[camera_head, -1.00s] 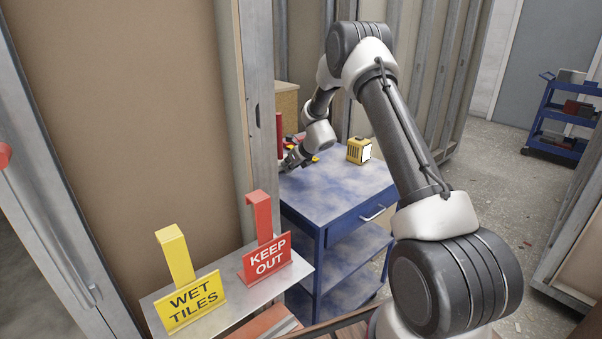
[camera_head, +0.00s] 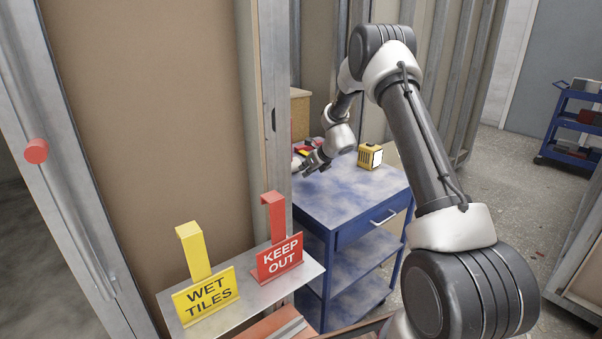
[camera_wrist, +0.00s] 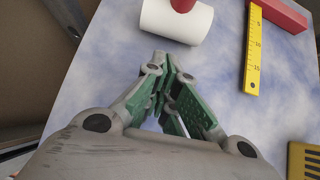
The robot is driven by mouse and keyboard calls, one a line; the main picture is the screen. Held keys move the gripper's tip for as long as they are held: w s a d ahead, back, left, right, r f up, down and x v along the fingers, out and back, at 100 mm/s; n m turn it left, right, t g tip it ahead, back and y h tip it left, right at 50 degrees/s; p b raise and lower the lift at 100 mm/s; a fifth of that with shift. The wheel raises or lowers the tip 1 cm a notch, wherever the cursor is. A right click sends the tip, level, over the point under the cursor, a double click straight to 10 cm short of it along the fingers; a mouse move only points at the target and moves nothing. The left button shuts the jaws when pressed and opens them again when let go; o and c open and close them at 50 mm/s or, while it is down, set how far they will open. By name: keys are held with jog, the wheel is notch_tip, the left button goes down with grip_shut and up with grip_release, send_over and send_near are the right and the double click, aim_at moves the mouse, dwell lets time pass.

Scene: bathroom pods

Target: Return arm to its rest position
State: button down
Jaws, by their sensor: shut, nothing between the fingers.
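My arm reaches out from the lower right in the head view, bends at the elbow and comes down over the blue cart (camera_head: 345,200). My gripper (camera_head: 308,168) is above the left part of the cart top. In the wrist view my gripper (camera_wrist: 165,68) has its green-padded fingers together and nothing between them. Below and ahead of the fingers lies the cart's blotchy blue-white top (camera_wrist: 110,50).
A white roll with a red core (camera_wrist: 178,20), a yellow ruler (camera_wrist: 253,50) and a yellow-black box (camera_head: 370,156) are on the cart. A shelf (camera_head: 245,300) holds a yellow WET TILES sign (camera_head: 207,297) and a red KEEP OUT sign (camera_head: 280,257). A stud wall stands left of the cart.

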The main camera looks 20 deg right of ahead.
jog(key=v, duration=0.8)
jog(key=s+f+n+g, duration=0.1)
jog(key=s+n, duration=0.1)
jog(key=n, duration=0.1)
jog(key=s+a+f+n, duration=0.1)
jog(key=s+n, duration=0.1)
jog(key=s, duration=0.1)
jog(key=s+f+n+g+y, duration=0.1)
jog(key=s+n, duration=0.1)
jog(key=n, duration=0.1)
jog(key=shift+s+a+f+n+g, duration=0.1)
jog(key=shift+s+a+n+g, duration=0.05)
jog(key=shift+a+n+g, duration=0.15)
jog(key=s+d+r+n+h, duration=0.1)
jog(key=s+r+n, duration=0.6)
jog(key=s, duration=0.7)
jog(key=s+r+n+h, duration=0.2)
jog(key=s+r+n, duration=0.6)
jog(key=s, duration=0.5)
jog(key=s+d+r+n+g+h, duration=0.1)
jog(key=s+r+n, duration=0.6)
jog(key=s, duration=0.7)
jog(key=shift+s+d+r+n+h, duration=0.3)
jog(key=shift+d+r+n, duration=0.1)
jog(key=shift+r, duration=0.25)
